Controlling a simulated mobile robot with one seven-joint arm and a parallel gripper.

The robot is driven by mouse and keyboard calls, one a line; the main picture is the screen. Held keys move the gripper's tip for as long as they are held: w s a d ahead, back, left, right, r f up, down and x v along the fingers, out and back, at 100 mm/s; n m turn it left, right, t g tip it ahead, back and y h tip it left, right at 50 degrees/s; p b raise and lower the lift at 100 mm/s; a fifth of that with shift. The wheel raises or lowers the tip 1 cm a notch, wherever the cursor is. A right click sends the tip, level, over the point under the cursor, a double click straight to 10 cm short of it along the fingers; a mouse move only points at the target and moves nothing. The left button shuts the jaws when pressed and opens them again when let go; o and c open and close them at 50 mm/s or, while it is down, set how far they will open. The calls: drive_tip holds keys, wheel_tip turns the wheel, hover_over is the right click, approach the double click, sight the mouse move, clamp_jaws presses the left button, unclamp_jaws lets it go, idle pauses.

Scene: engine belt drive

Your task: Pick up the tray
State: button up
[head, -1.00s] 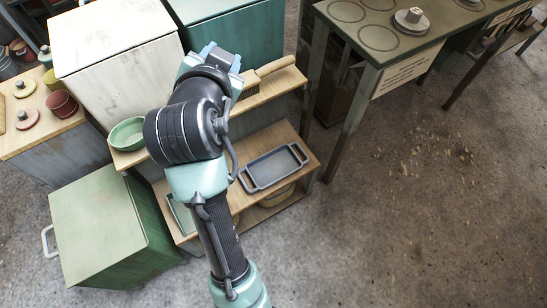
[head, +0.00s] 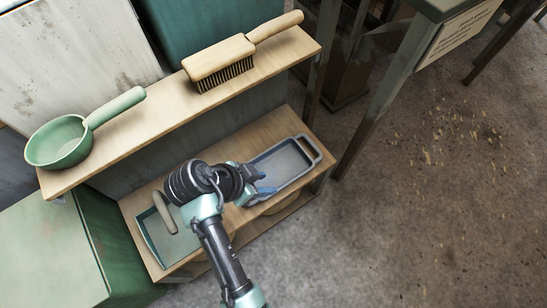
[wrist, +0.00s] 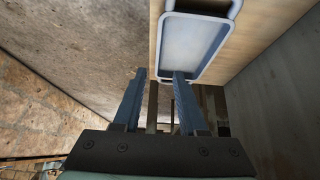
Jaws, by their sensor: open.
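The tray (head: 284,163) is grey-blue, rectangular and empty, with a loop handle at its far right end. It lies on the lower wooden shelf board, toward the right. My gripper (head: 264,186) is open and empty at the tray's near left end, where it hides that end. In the wrist view the tray (wrist: 193,38) is above the fingertips in the picture. The right finger of my gripper (wrist: 160,74) overlaps the tray's near edge, and the left finger is beside the tray. I cannot tell whether a finger touches it.
A teal dustpan (head: 178,243) lies left on the same shelf board (head: 137,205). The upper shelf holds a green pan (head: 62,142) and a brush (head: 220,61). A green cabinet (head: 45,245) stands at left, a table leg (head: 378,100) at right.

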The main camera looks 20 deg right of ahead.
sight(286, 183)
drive_tip(key=b+x, duration=0.1)
drive_tip(key=x, duration=0.2)
drive_tip(key=b+x, duration=0.2)
drive_tip(key=x, duration=0.1)
drive_tip(key=shift+s+f, duration=0.2)
drive_tip(key=b+x, duration=0.4)
drive_tip(key=x, duration=0.1)
drive_tip(key=shift+w+d+f, duration=0.2)
drive_tip(key=shift+w+d, duration=0.05)
drive_tip(key=shift+d, duration=0.05)
drive_tip(key=shift+r, duration=0.1)
clamp_jaws()
idle(0.7)
